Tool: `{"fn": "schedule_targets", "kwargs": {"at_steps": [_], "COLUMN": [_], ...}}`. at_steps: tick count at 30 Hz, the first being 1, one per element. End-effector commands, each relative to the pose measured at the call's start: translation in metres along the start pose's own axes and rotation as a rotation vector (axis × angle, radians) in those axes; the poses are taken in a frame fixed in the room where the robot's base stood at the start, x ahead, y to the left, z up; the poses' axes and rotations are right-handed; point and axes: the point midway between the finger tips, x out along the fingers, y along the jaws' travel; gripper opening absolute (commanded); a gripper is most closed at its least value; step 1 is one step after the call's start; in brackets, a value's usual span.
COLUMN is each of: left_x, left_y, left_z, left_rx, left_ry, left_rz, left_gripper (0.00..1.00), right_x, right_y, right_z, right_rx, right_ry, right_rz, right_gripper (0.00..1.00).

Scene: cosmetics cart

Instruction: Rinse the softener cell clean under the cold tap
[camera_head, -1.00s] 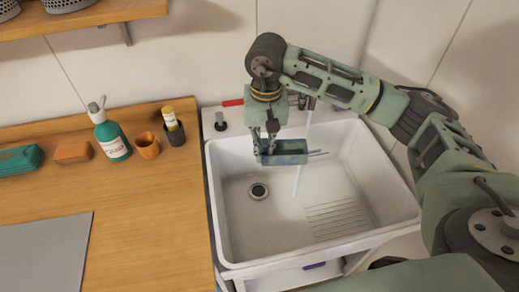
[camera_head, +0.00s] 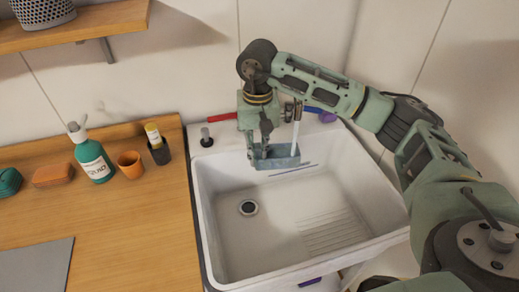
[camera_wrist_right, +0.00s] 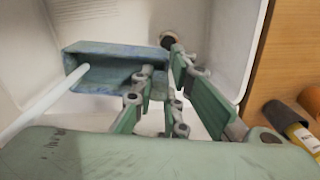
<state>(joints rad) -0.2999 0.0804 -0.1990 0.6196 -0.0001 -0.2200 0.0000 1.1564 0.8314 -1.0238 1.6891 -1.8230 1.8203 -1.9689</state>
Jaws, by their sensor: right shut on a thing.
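The softener cell (camera_head: 283,162), a small blue-green open box, hangs above the white sink basin near its back wall. My right gripper (camera_head: 259,152) comes down from above and is shut on its left end. In the right wrist view the cell (camera_wrist_right: 100,58) has an open hollow side and bluish smears on its walls. A pale water stream (camera_head: 296,135) falls from the tap (camera_head: 293,110) and ends at the cell; in the wrist view the stream (camera_wrist_right: 45,98) reaches into its hollow. A blue bar (camera_head: 318,122) is right of the tap. My left gripper is out of view.
The basin (camera_head: 240,235) is empty around its drain (camera_head: 248,207). A red bar (camera_head: 222,117) is left of the tap. On the wooden counter stand a teal bottle (camera_head: 94,160), an orange cup (camera_head: 130,165) and a dark holder (camera_head: 159,152).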

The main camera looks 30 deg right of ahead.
Motion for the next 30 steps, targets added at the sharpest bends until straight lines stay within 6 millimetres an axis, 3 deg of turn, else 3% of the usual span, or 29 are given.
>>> {"fn": "schedule_targets", "kwargs": {"at_steps": [17, 30], "left_x": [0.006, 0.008], "left_y": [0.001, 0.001], "left_z": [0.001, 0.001], "left_rx": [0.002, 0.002], "left_ry": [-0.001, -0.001], "left_rz": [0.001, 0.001], "left_gripper": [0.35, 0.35], "right_x": [0.000, 0.000], "right_y": [0.011, 0.004], "right_z": [0.005, 0.002], "right_rx": [0.000, 0.000], "right_ry": [0.001, 0.001], "right_rz": [-0.001, -0.001], "right_gripper": [0.00, 0.00]}}
